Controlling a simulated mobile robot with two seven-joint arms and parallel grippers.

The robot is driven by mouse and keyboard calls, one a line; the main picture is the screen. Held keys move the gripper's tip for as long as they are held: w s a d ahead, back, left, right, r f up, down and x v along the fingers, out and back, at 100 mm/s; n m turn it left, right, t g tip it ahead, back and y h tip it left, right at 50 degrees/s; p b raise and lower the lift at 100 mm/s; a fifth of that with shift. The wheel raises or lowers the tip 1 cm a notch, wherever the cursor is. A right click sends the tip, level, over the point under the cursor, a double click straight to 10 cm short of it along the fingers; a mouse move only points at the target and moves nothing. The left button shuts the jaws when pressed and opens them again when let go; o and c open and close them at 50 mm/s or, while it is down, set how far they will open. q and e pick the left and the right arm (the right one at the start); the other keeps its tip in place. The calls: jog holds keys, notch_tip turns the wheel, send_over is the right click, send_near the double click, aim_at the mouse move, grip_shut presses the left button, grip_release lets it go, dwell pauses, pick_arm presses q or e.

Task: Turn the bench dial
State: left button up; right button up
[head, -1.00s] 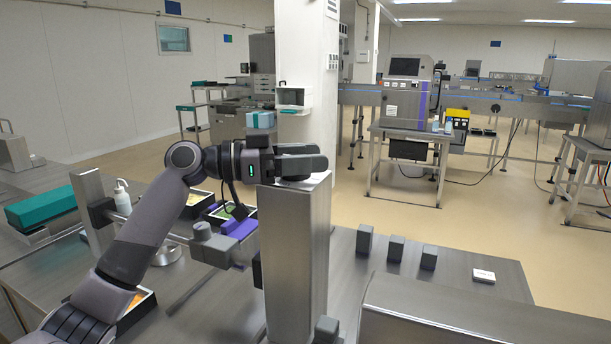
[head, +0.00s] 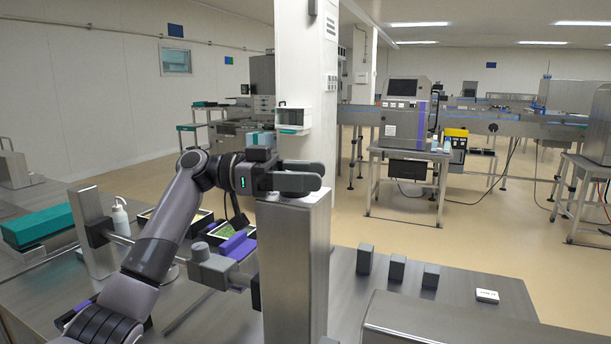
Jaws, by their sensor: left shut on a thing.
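My left gripper (head: 297,179) is at the top of the tall steel post (head: 293,262) in the middle of the picture. Its fingers lie level, pointing right, just over the post's top face. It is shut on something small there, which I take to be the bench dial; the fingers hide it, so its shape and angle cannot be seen. My right gripper is out of view.
A steel bar with a grey clamp and purple block (head: 237,244) runs left of the post. Food trays (head: 199,218), a white pump bottle (head: 120,218) and a teal box (head: 38,225) stand left.

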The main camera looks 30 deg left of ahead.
pick_arm(q)
jog(key=o, duration=1)
jog(key=shift+c, duration=0.2)
jog(key=shift+a, duration=0.1)
jog(key=v, duration=0.6)
jog(key=shift+s+a+b, duration=0.1)
jog(key=shift+a+b, duration=0.2)
jog(key=shift+b, duration=0.1)
jog(key=shift+s+a, duration=0.1)
jog(key=shift+a, duration=0.05)
